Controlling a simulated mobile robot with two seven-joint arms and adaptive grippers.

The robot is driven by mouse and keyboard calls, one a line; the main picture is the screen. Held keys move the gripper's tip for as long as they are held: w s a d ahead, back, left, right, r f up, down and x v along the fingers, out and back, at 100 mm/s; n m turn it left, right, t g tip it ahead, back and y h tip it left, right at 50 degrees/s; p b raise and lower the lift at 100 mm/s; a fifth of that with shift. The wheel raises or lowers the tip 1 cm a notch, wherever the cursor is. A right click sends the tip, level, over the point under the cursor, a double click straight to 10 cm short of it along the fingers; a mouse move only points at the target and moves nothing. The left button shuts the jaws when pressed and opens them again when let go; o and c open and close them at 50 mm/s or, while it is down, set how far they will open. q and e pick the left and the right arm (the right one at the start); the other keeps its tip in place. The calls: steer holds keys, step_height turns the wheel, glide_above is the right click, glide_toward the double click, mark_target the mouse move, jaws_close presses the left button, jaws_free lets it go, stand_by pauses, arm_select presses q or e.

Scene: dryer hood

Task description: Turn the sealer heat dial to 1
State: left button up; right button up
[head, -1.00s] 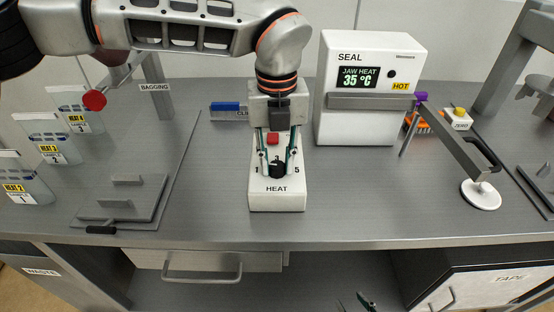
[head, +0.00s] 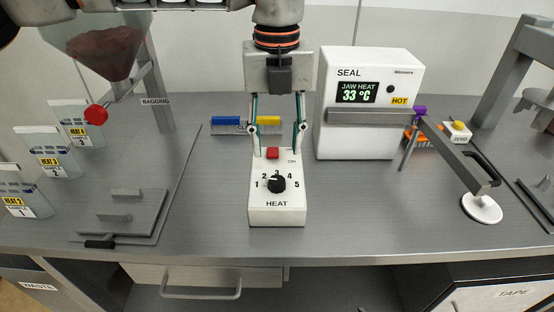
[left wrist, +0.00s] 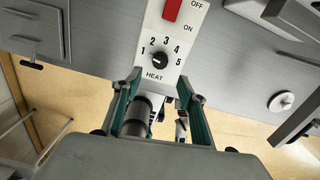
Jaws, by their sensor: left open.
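The white heat control box (head: 262,212) stands on the bench, with a red switch (head: 273,153) above its black dial (head: 277,184). The numbers 1 to 5 run around the dial. In the left wrist view, the dial (left wrist: 159,60) has a pale mark on its left side, towards the 1. My left gripper (head: 278,150) is open and empty. Its fingers straddle the box at about the switch in the head view, behind and clear of the dial. In the left wrist view, the gripper (left wrist: 160,80) shows below the dial. I cannot make out my right gripper.
The white sealer (head: 368,138) stands to the right, reading 33 °C and marked HOT; its long arm (head: 455,148) reaches forward. A blue and yellow clip holder (head: 228,122) sits behind. The bench before the box is clear.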

arm_select(q)
steer(key=shift+r, duration=1.45)
